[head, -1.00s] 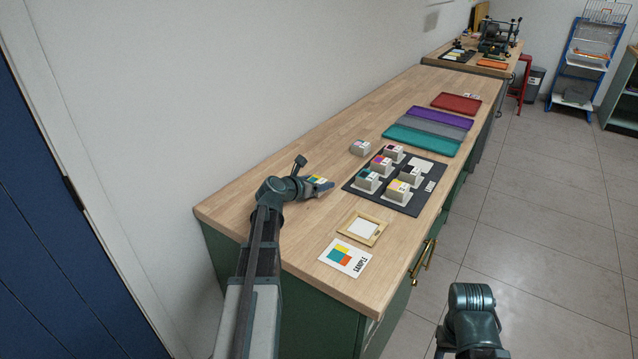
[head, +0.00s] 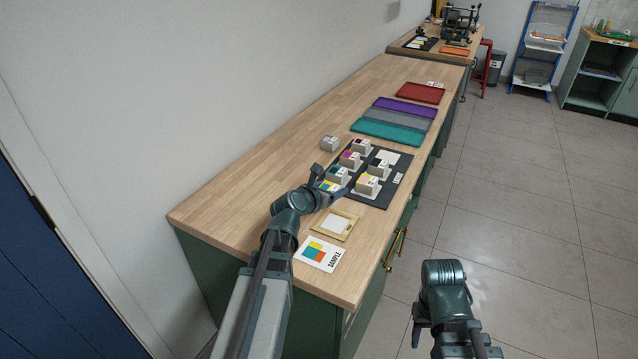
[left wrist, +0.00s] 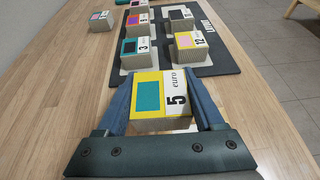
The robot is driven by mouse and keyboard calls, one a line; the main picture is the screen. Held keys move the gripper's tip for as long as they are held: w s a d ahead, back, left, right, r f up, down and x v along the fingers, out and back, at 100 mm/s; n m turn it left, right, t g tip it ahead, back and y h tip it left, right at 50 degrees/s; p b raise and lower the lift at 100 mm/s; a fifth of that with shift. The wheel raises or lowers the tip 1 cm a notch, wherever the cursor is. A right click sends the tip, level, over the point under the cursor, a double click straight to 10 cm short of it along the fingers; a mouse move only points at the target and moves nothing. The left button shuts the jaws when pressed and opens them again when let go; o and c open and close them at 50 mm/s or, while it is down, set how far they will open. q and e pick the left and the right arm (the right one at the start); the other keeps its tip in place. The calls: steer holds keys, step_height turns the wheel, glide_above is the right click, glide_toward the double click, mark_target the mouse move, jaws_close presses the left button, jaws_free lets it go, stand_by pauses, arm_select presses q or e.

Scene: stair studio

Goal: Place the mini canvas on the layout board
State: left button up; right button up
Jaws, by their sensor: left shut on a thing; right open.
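My left gripper (head: 336,191) is shut on a mini canvas (left wrist: 160,92), a beige block with a yellow and teal top marked 5 euro. It is held between both fingers at the near edge of the dark layout board (left wrist: 226,68). In the head view the layout board (head: 394,186) carries several similar blocks, each on a pale patch. One pale patch (head: 388,157) at its far right is bare. The gap between the held canvas and the board is hard to judge. My right gripper (head: 436,322) is open and empty, low over the floor beside the bench.
A wooden frame (head: 334,224) and a SAMPLE card (head: 319,254) lie at the bench's near end. A loose block (head: 329,142) stands left of the board. Teal (head: 386,133), grey, purple and red trays lie beyond. The bench's left side is clear.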

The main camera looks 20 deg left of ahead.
arm_select(q)
steer(key=shift+s+d, duration=0.1)
steer(key=shift+d, duration=0.25)
